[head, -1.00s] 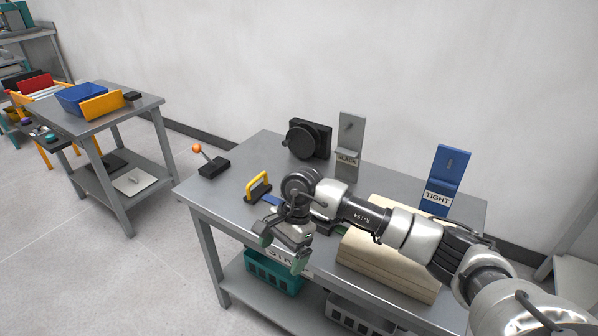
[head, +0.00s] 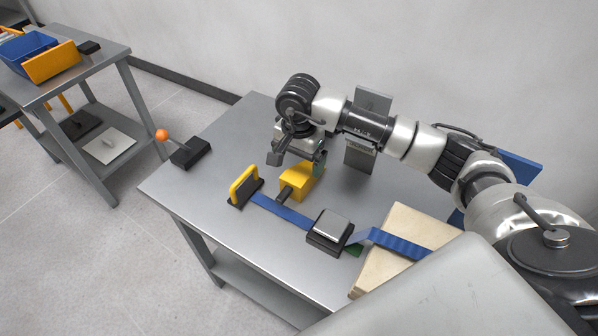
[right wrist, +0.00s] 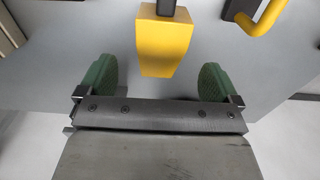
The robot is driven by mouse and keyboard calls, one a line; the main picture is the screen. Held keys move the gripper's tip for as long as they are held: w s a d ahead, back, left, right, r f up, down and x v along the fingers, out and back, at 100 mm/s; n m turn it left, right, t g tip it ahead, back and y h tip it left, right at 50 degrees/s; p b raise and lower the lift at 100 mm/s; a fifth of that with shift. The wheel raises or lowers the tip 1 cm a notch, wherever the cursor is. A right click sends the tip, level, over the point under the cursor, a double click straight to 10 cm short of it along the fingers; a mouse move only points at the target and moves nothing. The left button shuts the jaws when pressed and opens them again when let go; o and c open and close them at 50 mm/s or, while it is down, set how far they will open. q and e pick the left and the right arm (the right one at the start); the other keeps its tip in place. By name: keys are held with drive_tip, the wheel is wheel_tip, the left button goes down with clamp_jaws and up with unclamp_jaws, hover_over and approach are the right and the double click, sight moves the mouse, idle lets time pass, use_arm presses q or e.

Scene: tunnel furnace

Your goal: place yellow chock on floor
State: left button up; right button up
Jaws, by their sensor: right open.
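The yellow chock (head: 300,182), a yellow block with a dark handle, lies on the grey metal table (head: 215,150). It also shows in the right wrist view (right wrist: 164,45), just ahead of and between my green finger pads. My right gripper (head: 298,160) is open and empty right above the chock; it also shows in the right wrist view (right wrist: 157,82). Part of the chock is hidden by the gripper in the head view. The floor (head: 130,240) shows left of the table. My left gripper is not in view.
A yellow handle (head: 243,187) on a black base stands beside the chock. A blue strap (head: 283,212) runs to a buckle block (head: 328,231). A black box with an orange-knobbed lever (head: 190,152) stands at the left, and a grey upright plate (head: 361,155) behind. The floor at left is clear.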

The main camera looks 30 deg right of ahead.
sight(299, 172)
drive_tip(key=shift+s+f, duration=0.1)
drive_tip(key=shift+f, duration=1)
drive_tip(key=f, duration=0.5)
drive_tip(key=shift+w+d+p, duration=0.15)
drive_tip(key=shift+w+p, duration=0.1)
drive_tip(key=shift+p, duration=0.1)
drive_tip(key=shift+f, duration=0.35)
drive_tip(key=shift+c, duration=1.3)
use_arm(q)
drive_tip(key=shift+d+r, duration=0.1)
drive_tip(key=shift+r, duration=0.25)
use_arm(e)
drive_tip(key=shift+w+r, duration=0.1)
drive_tip(key=c, duration=1.1)
